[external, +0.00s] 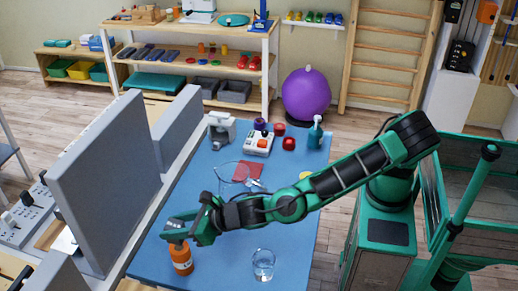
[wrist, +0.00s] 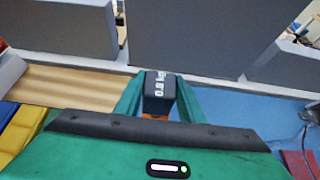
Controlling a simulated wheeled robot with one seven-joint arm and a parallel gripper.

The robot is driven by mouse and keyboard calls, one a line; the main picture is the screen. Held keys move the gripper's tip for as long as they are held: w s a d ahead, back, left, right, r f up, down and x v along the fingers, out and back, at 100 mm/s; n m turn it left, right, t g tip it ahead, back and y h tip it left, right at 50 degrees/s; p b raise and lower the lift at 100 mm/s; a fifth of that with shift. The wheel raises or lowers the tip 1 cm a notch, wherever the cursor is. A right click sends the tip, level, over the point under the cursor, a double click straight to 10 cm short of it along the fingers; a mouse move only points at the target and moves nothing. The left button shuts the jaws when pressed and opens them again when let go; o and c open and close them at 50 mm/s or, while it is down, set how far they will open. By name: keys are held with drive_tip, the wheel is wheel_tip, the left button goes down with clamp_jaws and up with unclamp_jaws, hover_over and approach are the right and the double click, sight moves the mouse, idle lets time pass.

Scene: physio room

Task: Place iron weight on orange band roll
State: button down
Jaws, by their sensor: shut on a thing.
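The iron weight (wrist: 159,92) is a dark block marked 0.8 kg, between the fingers in the wrist view. My gripper (wrist: 158,98) is shut on it. In the external view my gripper (external: 178,228) is over the left part of the blue table, and the weight is mostly hidden there. The orange band roll (external: 181,259) stands upright on the table directly below my gripper. An orange sliver shows just under the weight in the wrist view. I cannot tell whether weight and roll touch.
Grey upright panels (external: 105,185) stand along the table's left edge, close to my gripper. A clear glass (external: 263,264) stands right of the roll. A clear jug (external: 232,178), a red book (external: 246,170) and a white button box (external: 259,143) are farther back on the blue table (external: 215,265).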

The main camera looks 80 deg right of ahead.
drive_tip(key=shift+w+d+f, duration=0.15)
drive_tip(key=shift+w+d, duration=0.05)
drive_tip(key=shift+w, duration=0.15)
drive_tip(key=shift+f, duration=1.95)
drive_tip(key=shift+f, duration=0.1)
drive_tip(key=c, duration=1.2)
unclamp_jaws()
drive_tip(key=shift+f, duration=0.1)
drive_tip(key=shift+o, duration=0.2)
drive_tip(key=v, duration=1.2)
